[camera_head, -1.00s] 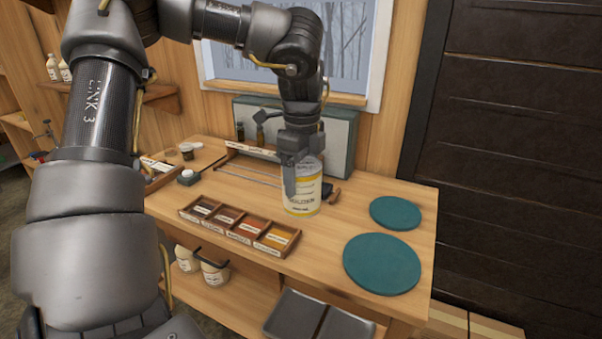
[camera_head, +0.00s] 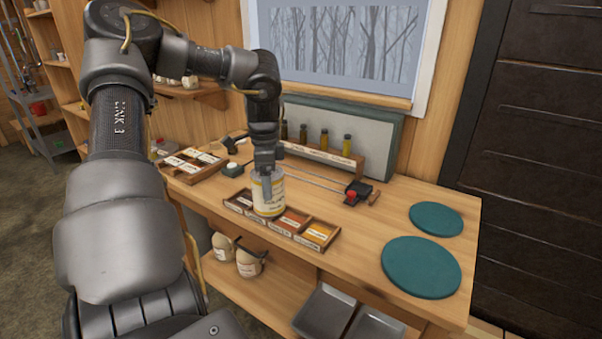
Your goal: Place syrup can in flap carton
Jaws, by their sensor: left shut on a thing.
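The syrup can (camera_head: 270,198) is a pale cylinder with a cream and yellow label. My left gripper (camera_head: 267,174) is shut on it from above, at its upper part. The can is upright, in front of a sectioned wooden tray of coloured samples (camera_head: 322,232), and hides part of that tray. I cannot tell how far above the tray or table it is. My right gripper is not in view. I do not see a flap carton in the view.
Two teal round mats (camera_head: 421,267) lie on the right of the wooden table (camera_head: 360,225). Behind the can are a rack of small bottles (camera_head: 323,140) and a black device with a red knob (camera_head: 357,192). Grey trays (camera_head: 324,311) and jugs (camera_head: 250,262) sit on the lower shelf.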

